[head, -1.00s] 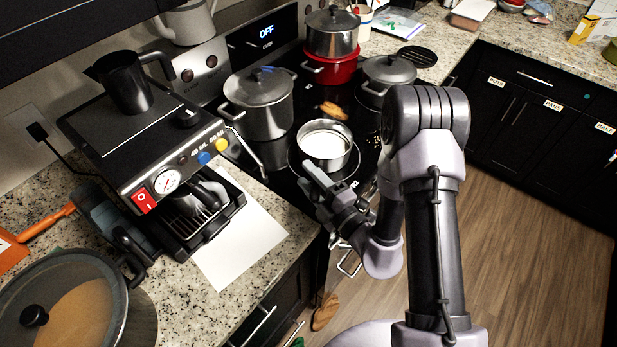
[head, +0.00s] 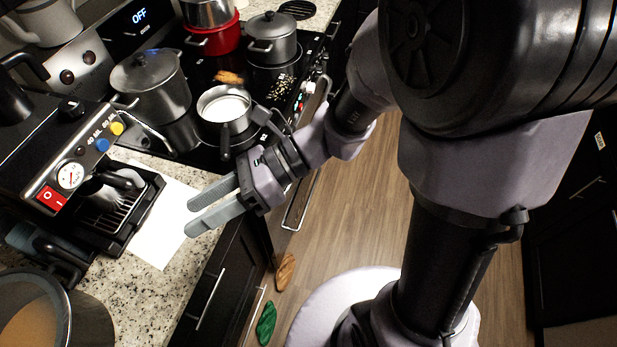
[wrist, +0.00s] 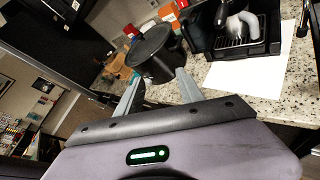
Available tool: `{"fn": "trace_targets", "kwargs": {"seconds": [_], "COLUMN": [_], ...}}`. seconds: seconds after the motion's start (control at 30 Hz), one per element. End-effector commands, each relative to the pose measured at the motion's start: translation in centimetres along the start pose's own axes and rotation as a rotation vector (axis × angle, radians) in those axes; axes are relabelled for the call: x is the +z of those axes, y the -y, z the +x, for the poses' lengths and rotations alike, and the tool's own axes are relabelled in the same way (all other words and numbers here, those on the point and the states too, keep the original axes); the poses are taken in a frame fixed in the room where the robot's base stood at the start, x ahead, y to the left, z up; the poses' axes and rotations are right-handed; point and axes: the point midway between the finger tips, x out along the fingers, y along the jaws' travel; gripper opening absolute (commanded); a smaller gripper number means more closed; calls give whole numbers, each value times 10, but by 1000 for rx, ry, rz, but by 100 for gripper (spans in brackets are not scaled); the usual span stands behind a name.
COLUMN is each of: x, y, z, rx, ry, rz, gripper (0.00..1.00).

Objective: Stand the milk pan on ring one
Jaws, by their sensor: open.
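The milk pan (head: 212,119) is a small steel pan with white contents. In the wrist view my open fingers (wrist: 156,78) point towards the counter, and the milk pan is not seen there.
A tall lidded stockpot (head: 152,88) stands left of the pan. A lidded grey pot (head: 270,42) and a red pot (head: 215,38) stand behind. A coffee machine (head: 100,190) and white paper (head: 165,225) are on the counter. A dark pan (wrist: 153,50) shows in the wrist view.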

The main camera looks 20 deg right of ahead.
Motion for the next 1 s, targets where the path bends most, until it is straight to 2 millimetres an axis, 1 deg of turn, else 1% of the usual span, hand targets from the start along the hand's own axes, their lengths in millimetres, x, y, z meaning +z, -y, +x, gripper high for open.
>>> {"fn": "trace_targets", "kwargs": {"seconds": [0.03, 0.07, 0.1, 0.17, 0.2, 0.27, 0.3, 0.33, 0.4, 0.47, 0.7, 0.77, 0.9, 0.93, 0.97, 1.0], "x": [-11, -23, -37, -50, -52, -49, -44, -41, -34, -32, -32, -41, -82, -88, -91, -89], "y": [-25, -36, -44, -46, -45, -42, -42, -42, -42, -42, -41, -37, -19, -16, -15, -16], "z": [-10, -20, -38, -69, -91, -120, -135, -145, -160, -166, -166, -163, -148, -146, -145, -146], "rx": [-9, -15, -24, -40, -51, -63, -70, -74, -77, -78, -78, -78, -78, -78, -78, -78], "ry": [-179, -306, -475, -717, -865, -1058, -1161, -1225, -1327, -1365, -1371, -1370, -1368, -1368, -1367, -1367], "rz": [-268, -443, -671, -975, -1148, -1352, -1454, -1512, -1599, -1630, -1633, -1632, -1631, -1631, -1630, -1630], "gripper": [45, 45, 45, 45, 45, 45, 45, 45, 45, 45, 45, 45, 45, 45, 45, 45]}}
